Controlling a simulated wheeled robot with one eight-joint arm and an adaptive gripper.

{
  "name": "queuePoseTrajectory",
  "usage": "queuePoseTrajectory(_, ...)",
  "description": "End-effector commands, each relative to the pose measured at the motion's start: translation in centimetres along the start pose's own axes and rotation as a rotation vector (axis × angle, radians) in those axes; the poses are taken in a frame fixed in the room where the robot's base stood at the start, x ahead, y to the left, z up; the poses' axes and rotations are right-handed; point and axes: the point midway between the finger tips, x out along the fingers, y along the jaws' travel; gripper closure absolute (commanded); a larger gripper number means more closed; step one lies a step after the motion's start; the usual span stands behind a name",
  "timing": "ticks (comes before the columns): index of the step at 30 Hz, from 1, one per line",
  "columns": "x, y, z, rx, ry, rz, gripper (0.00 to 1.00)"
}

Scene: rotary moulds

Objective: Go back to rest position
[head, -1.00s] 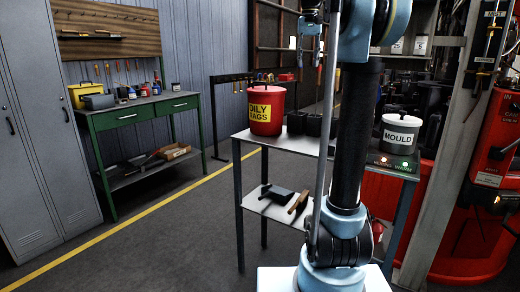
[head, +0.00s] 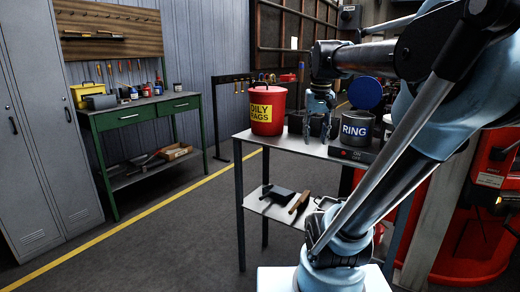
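My gripper (head: 318,130) hangs fingers down over the grey metal table (head: 290,140), between the red "OILY RAGS" bin (head: 266,109) and the grey "RING" pot (head: 357,129). Its two fingers are spread apart and nothing shows between them. Dark containers (head: 297,122) stand just behind it on the table. My arm reaches up at the right and bends across to the left toward the table. The gripper's exact height over the table is hard to tell.
A round blue disc (head: 366,93) shows above the "RING" pot; I cannot tell if it is a lid. Tools lie on the table's lower shelf (head: 285,209). A green workbench (head: 150,112) and grey lockers (head: 40,130) stand left. The floor between is clear.

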Motion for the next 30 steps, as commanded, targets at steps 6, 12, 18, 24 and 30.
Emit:
queuePoseTrajectory(6,8.1,0.1,6.8,-0.012,0.029,0.000,0.61)
queuePoseTrajectory(12,15.3,0.1,12.3,-0.024,0.054,0.000,0.61)
queuePoseTrajectory(18,19.7,0.3,15.4,-0.031,0.068,0.000,0.61)
queuePoseTrajectory(24,20.6,0.3,16.1,-0.032,0.072,0.000,0.67)
queuePoseTrajectory(30,20.6,0.3,16.0,-0.033,0.071,0.000,0.67)
